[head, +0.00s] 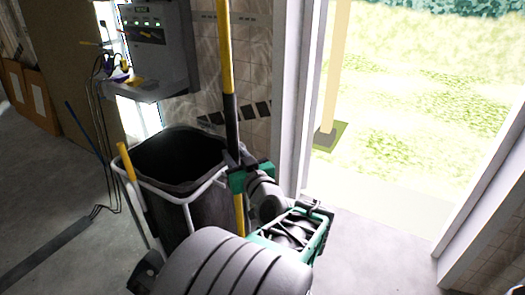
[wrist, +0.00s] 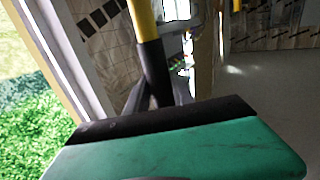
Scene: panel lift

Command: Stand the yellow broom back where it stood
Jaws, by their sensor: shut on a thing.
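The yellow broom (head: 227,50) is a long upright pole, yellow with a black section, in the middle of the head view. My gripper (head: 240,172), with green jaws, is shut on the pole at the lower part of the black section. The pole shows yellow again below the jaws. In the wrist view the yellow-and-black pole (wrist: 146,35) rises behind the green, black-edged jaw (wrist: 175,145). The broom's lower end is hidden behind my arm, and its top is out of frame.
A cart with a black bag (head: 180,160) and white frame stands just left of the broom. A grey box with lights (head: 160,50) is on the wall behind. A doorway opens onto grass at right, with a post (head: 336,80) outside. Cables and a blue stick lie left.

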